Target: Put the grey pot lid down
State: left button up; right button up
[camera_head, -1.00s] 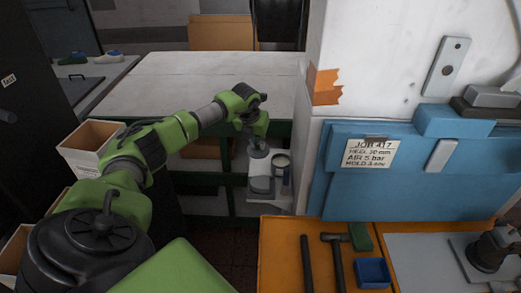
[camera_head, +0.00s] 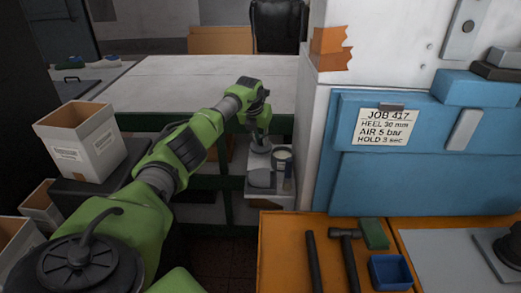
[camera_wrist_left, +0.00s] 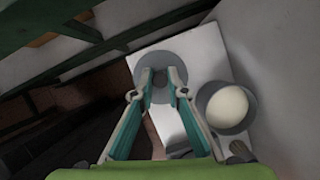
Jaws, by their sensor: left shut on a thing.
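My left gripper (camera_head: 259,138) reaches down beside the large table's front edge, over a small white shelf (camera_head: 278,196). In the left wrist view its teal fingers (camera_wrist_left: 161,76) are shut on the knob of the grey pot lid (camera_wrist_left: 158,56). The lid is a round grey disc, flat over one end of the white surface (camera_wrist_left: 207,51). I cannot tell whether it touches that surface. A grey pot (camera_head: 282,157) with pale contents stands to the lid's right; it also shows in the left wrist view (camera_wrist_left: 226,107). My right gripper is out of view.
A rounded grey thing (camera_head: 260,178) and a small blue item (camera_head: 288,184) are on the shelf near the pot. The large pale table (camera_head: 190,85) above is mostly bare. An open box (camera_head: 80,140) stands left of my arm; an orange bench (camera_head: 285,255) with tools is in front.

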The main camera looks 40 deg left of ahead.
aim_at(260, 143)
pick_arm(q)
notch_tip(260, 143, down, 3)
jog(key=shift+b, duration=0.7)
jog(key=shift+r, duration=0.15)
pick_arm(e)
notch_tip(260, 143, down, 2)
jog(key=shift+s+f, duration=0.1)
pick_arm(q)
jog(key=o, duration=0.8)
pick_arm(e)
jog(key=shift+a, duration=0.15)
